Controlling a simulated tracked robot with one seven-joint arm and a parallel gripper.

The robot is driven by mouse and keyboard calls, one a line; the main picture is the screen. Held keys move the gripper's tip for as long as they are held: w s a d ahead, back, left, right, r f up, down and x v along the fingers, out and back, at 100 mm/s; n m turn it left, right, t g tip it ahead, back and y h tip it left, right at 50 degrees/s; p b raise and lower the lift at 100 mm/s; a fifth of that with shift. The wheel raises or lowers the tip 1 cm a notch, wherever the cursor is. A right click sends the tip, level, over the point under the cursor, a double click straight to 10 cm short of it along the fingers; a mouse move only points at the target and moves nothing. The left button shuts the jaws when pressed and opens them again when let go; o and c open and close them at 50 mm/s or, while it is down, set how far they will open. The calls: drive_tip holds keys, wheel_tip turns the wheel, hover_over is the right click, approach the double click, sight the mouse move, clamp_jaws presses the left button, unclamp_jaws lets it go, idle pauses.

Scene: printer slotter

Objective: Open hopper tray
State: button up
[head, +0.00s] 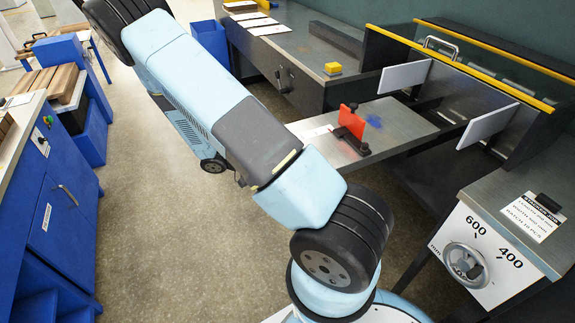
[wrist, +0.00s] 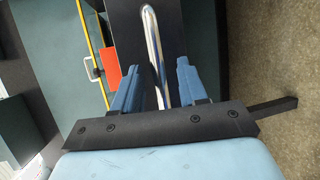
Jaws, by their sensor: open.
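In the wrist view my gripper (wrist: 156,88) has its two blue fingers apart. A bright chrome bar handle (wrist: 151,42) on a dark panel (wrist: 127,20) shows between the fingers and runs down out of sight behind the gripper's dark bracket. I see no finger closed on it, and I cannot tell how deep it sits between them. In the head view my arm reaches to the upper left and the gripper is out of the picture. A grey metal tray-like table (head: 415,118) projects from the slotter; I cannot tell whether it is the hopper tray.
An orange-red plate on a black clamp (head: 351,118) stands on the grey table. Yellow rails (head: 480,65) and white panels (head: 405,76) lie behind it. A dial box (head: 475,258) is at right, a blue cabinet (head: 60,225) at left. The floor between (head: 170,240) is clear.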

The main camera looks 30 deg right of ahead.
drive_tip(key=v, duration=1.1)
drive_tip(key=shift+a, duration=0.2)
drive_tip(key=shift+w, duration=0.1)
drive_tip(key=s+r+n+t+y, duration=0.1)
drive_tip(key=s+r+t+y, duration=0.3)
drive_tip(key=r, duration=0.7)
drive_tip(key=s+r+n+y, duration=0.1)
drive_tip(key=s+r+y, duration=0.2)
drive_tip(key=r+y, duration=0.5)
drive_tip(key=s+r+n+t+y, duration=0.2)
drive_tip(key=s+r+t, duration=0.7)
drive_tip(key=s+r, duration=0.4)
wheel_tip(320, 180, up, 3)
drive_tip(key=shift+r+n, duration=0.1)
drive_tip(key=shift+n, duration=0.2)
